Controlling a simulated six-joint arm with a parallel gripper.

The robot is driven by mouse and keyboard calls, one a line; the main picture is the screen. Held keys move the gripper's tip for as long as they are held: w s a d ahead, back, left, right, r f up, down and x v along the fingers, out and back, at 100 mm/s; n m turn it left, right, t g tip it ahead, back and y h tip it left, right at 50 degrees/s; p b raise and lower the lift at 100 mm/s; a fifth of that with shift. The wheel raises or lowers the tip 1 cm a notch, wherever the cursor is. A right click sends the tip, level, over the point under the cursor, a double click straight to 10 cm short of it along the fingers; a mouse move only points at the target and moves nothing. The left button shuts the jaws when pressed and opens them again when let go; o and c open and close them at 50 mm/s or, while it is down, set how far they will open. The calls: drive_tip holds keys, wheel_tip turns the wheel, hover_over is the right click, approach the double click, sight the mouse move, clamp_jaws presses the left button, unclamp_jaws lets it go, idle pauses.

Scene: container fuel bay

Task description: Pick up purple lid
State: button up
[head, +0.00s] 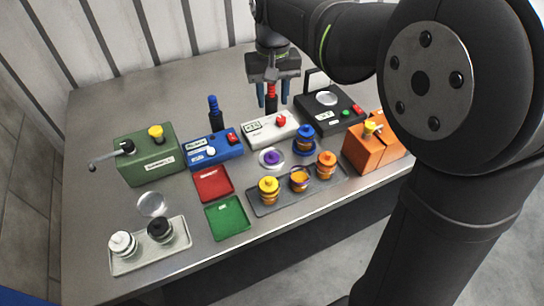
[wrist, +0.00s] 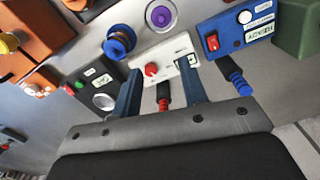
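The purple lid (head: 271,157) lies on a small white round dish (head: 263,164) near the middle of the bench. It also shows at the top of the wrist view (wrist: 161,15). An uncovered jar with orange contents (head: 300,181) stands in the grey tray just in front of it. My gripper (head: 273,101) is above the back of the bench, behind the white box, well away from the lid. Its two blue fingers are apart with nothing held between them, as the wrist view also shows (wrist: 160,68).
A blue-lidded jar (head: 305,133) stands close to the right of the lid. Yellow-lidded (head: 269,187) and orange-lidded (head: 326,165) jars stand in the grey tray. A white box (head: 270,130) and a red-handled tool (head: 271,92) are near my fingers. Red and green trays (head: 228,218) lie left.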

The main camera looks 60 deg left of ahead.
drive_tip(key=s+d+m, duration=0.2)
hover_over(271, 153)
drive_tip(key=f, duration=1.2)
drive_tip(key=shift+s+d, duration=0.15)
drive_tip(key=shift+d, duration=0.15)
drive_tip(key=f, duration=0.5)
drive_tip(key=shift+w+a, duration=0.2)
drive_tip(key=shift+a, duration=0.05)
clamp_jaws()
